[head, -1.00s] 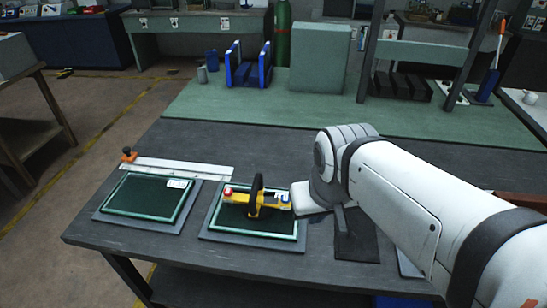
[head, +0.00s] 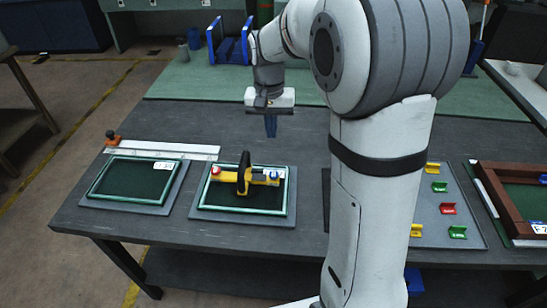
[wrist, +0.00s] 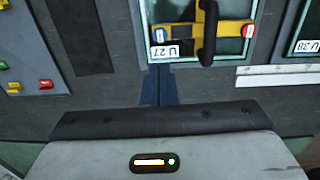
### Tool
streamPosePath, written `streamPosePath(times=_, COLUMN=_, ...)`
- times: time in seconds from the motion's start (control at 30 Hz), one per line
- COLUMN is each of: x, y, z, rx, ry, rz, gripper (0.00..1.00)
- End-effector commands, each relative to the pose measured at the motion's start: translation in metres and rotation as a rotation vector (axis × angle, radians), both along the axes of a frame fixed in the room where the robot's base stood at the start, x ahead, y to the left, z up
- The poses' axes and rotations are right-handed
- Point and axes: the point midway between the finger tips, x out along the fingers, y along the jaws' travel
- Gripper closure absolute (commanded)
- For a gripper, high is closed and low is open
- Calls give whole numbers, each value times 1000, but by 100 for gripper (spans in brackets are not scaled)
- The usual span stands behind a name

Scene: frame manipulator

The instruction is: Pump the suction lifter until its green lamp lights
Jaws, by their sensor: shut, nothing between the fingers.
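The yellow suction lifter (head: 262,179) with a black arched handle (head: 243,174) lies on a green-edged glass pane (head: 244,208) on a grey mat. It has a red knob at its left end and a blue part at its right end. In the wrist view the lifter (wrist: 180,37) is at the top, with its red end (wrist: 248,31) on the right. I see no lit green lamp on it. My gripper (head: 271,132) has its blue fingers shut and empty, pointing down behind the lifter and apart from it; they also show in the wrist view (wrist: 158,90).
A second pane (head: 137,181) lies on a mat to the left, with a pale straight bar (head: 170,150) behind it. Small coloured clips (head: 447,209) lie on a board at right, beside a brown wooden frame (head: 490,190). The table between lifter and bar is bare.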

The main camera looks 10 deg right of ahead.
Motion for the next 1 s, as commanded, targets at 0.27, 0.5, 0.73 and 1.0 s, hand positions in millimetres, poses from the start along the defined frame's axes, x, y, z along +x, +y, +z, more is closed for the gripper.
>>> streamPosePath(times=0.27, x=2, y=1, z=-1, rx=-1, ry=3, rz=-3, gripper=100)
streamPosePath(times=0.5, x=2, y=0, z=-10, rx=-1, ry=4, rz=-2, gripper=100)
streamPosePath(times=0.73, x=-1, y=-1, z=-52, rx=-1, ry=9, rz=-1, gripper=100)
streamPosePath(times=1.0, x=-2, y=-2, z=-107, rx=-1, ry=8, rz=0, gripper=100)
